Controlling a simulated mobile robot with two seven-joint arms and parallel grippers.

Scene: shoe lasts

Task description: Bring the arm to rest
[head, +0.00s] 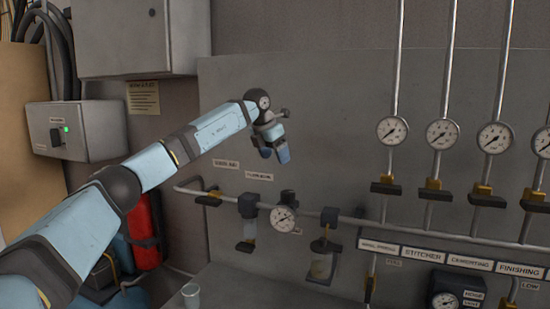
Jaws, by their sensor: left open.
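My left arm comes in from the lower left and reaches up toward the grey wall panel. My left gripper (274,156) is at its end, with blue fingertips pointing down. It is open and nothing shows between its fingers. It is in front of the panel, above two small labels and the horizontal pipe. I cannot tell its exact distance from the panel. My right gripper is not in view.
Several gauges (392,130) and yellow-black valves (385,187) sit on vertical pipes at the right. A horizontal pipe (400,228) carries filter units (322,262) below my gripper.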

